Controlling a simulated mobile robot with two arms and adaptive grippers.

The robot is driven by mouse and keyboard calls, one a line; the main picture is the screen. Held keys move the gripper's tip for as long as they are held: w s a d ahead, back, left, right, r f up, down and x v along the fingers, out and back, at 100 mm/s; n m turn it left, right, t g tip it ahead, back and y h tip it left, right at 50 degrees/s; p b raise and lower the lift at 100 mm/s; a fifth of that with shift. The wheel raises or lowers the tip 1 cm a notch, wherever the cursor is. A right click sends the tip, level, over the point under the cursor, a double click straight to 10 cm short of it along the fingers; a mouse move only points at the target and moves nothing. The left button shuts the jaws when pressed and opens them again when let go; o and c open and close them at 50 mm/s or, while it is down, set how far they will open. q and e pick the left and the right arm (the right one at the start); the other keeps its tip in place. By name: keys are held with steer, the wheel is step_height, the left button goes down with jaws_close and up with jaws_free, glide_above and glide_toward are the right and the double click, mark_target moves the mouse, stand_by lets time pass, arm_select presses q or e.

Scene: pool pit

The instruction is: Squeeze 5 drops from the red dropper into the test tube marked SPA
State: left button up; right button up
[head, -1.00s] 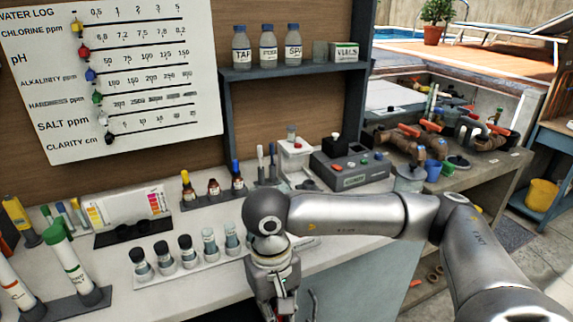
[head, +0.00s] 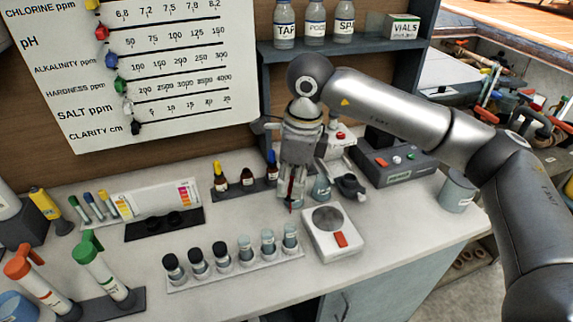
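My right gripper (head: 291,188) hangs fingers-down over the counter, shut on the red dropper (head: 290,196), a thin red and dark piece mostly hidden between the fingers. The dropper points down, just behind the right end of the tube rack (head: 215,275) in the picture. The rack holds three dark-capped tubes at left and three open pale tubes at right. The rightmost open tube (head: 290,238) is closest below the dropper. The tube labels are too small to read, so I cannot tell which is marked SPA. My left gripper is not in view.
Small dropper bottles (head: 247,176) with yellow and blue tops stand behind. A white device (head: 331,238) with a round plate and red button is right of the rack. Green- and orange-capped tubes (head: 103,268) stand at left.

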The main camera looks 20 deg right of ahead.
steer(key=shift+w+r, duration=0.1)
steer(key=shift+s+f+b, duration=0.25)
steer(key=shift+f+b, duration=0.15)
steer(key=shift+f, duration=0.3)
steer(key=shift+w+f+b, duration=0.15)
steer(key=shift+f+b, duration=0.25)
steer(key=shift+f, duration=0.75)
steer(key=shift+o, duration=0.3)
steer(key=shift+c, duration=1.3)
steer(key=shift+o, duration=1)
